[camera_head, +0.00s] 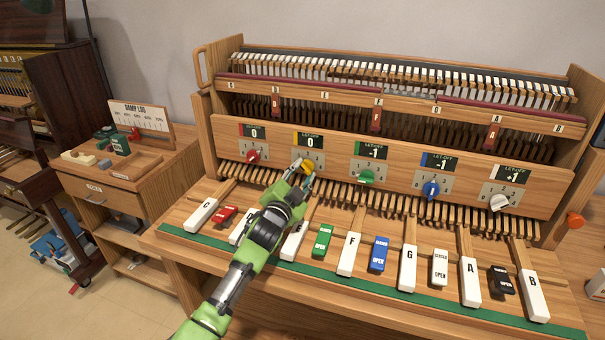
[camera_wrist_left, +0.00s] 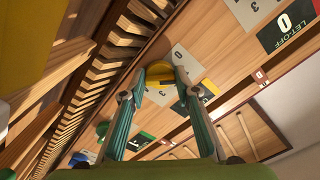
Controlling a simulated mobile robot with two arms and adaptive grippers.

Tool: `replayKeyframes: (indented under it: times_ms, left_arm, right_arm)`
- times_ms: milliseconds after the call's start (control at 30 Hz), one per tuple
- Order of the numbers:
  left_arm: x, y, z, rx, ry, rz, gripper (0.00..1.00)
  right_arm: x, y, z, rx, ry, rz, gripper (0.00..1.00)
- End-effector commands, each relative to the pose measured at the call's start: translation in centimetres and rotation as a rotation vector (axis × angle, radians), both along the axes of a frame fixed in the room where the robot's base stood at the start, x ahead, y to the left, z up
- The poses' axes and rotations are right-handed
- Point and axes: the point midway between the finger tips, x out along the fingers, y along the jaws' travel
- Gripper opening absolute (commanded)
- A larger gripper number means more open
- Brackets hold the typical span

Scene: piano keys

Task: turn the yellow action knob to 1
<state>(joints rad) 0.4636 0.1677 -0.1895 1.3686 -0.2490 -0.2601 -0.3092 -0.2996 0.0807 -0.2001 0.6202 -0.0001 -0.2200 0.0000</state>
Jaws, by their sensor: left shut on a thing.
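The yellow action knob (camera_head: 307,166) is on the front panel, under a display (camera_head: 309,142) that reads 0. My left gripper (camera_head: 301,174) is shut on the yellow knob, with its green arm reaching in from below. In the left wrist view the yellow knob (camera_wrist_left: 161,74) sits between the two fingertips of my left gripper (camera_wrist_left: 161,82). The gripper covers part of the knob and its grey dial plate (camera_wrist_left: 187,62), so I cannot tell where its pointer stands. My right gripper is not in view.
Beside it on the panel are a red knob (camera_head: 253,156), a green knob (camera_head: 367,177), a blue knob (camera_head: 431,190) and a white knob (camera_head: 499,202). Lettered white keys and coloured switches lie below. A wooden side table (camera_head: 115,178) stands at the left.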

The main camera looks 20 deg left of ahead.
Motion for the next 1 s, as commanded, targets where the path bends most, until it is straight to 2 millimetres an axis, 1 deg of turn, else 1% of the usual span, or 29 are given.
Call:
replayKeyframes:
  times_ms: [100,133,167,200,533,667,767,1000]
  left_arm:
    - [0.0,0.0,-0.3,0.001,0.005,0.001,0.07]
    - [0.0,0.0,-0.3,0.001,0.005,0.001,0.34]
    - [0.0,0.0,-0.3,0.001,0.005,0.001,0.42]
    - [0.0,0.0,-0.3,0.001,0.005,0.001,0.46]
    - [-0.1,0.0,-0.1,0.002,0.001,0.0,0.46]
    - [-0.8,0.0,-0.1,0.002,0.001,0.0,0.46]
    - [-2.0,0.1,-0.1,0.002,0.001,0.0,0.46]
    - [-6.5,0.2,-0.2,0.002,0.003,-0.001,0.46]
  right_arm:
    - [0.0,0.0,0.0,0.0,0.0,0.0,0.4]
    - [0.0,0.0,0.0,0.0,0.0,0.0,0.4]
    - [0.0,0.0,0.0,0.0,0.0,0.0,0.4]
    - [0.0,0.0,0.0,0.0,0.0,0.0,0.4]
    - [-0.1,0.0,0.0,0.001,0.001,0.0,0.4]
    - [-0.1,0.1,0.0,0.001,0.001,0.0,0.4]
    - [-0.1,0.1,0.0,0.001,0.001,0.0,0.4]
    - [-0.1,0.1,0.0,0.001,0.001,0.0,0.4]
